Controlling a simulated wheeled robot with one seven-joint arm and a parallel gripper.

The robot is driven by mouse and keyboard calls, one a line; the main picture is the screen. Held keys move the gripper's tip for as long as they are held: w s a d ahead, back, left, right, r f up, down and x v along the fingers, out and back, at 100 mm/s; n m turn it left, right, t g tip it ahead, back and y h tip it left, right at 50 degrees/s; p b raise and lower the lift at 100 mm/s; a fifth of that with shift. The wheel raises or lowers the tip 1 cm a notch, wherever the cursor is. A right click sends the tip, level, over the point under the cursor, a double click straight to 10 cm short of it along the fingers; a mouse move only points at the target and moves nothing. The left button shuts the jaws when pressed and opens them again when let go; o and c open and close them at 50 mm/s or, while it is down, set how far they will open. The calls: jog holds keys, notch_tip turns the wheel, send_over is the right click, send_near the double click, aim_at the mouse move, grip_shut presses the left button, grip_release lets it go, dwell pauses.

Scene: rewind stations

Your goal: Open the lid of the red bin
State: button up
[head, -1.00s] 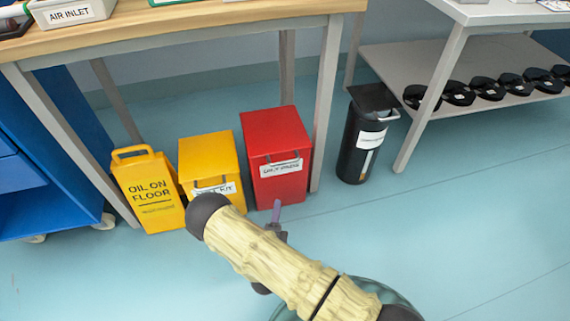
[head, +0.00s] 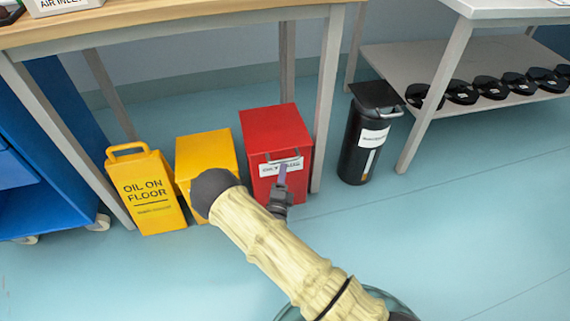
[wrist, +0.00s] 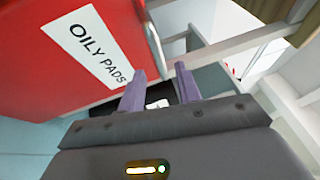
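The red bin (head: 268,130) stands on the floor under the workbench, its lid shut. A bar handle and a white label sit on its front. In the wrist view the bin (wrist: 40,85) fills the left side, with its "OILY PADS" label (wrist: 95,52) tilted. My gripper (head: 282,172) is in front of the bin's label, close below the handle. In the wrist view my gripper (wrist: 160,84) has its two purple fingers apart, with nothing clearly held between them. I cannot tell whether a finger touches the bin or handle.
A black bin (head: 366,140) stands to the right, beyond the bench leg (head: 327,110). The floor in front is clear.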

aim_at(285, 159)
jog(key=b+x, duration=0.1)
jog(key=x, duration=0.4)
jog(key=shift+w+r+b, duration=0.1)
jog(key=shift+w+b, duration=0.25)
jog(key=shift+b, duration=0.05)
grip_shut()
